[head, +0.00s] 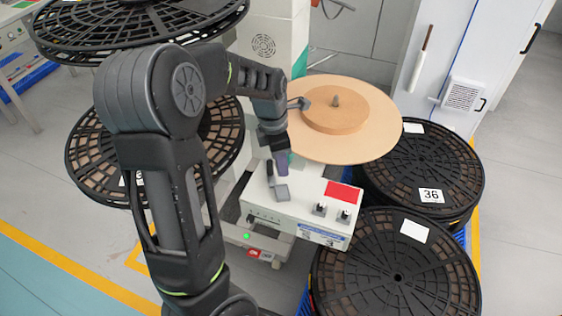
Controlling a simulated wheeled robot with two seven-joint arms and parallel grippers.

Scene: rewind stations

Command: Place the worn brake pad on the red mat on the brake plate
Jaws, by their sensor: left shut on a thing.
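My left gripper (276,168) points down over the white control box, in front of the machine column. It is shut on a small dark purplish piece (282,163), which looks like the brake pad. Just below it, a small grey square (282,193), which looks like the brake plate, shows at the box top. I cannot tell whether the pad touches it. The red mat (344,191) lies bare on the right of the box top, apart from the gripper. My right gripper is not in view.
The control box (270,215) has two black knobs right of the gripper. A tan disc (375,120) on a spindle stands close behind. Black reels are stacked at right (425,170), front right (395,270) and left (85,150).

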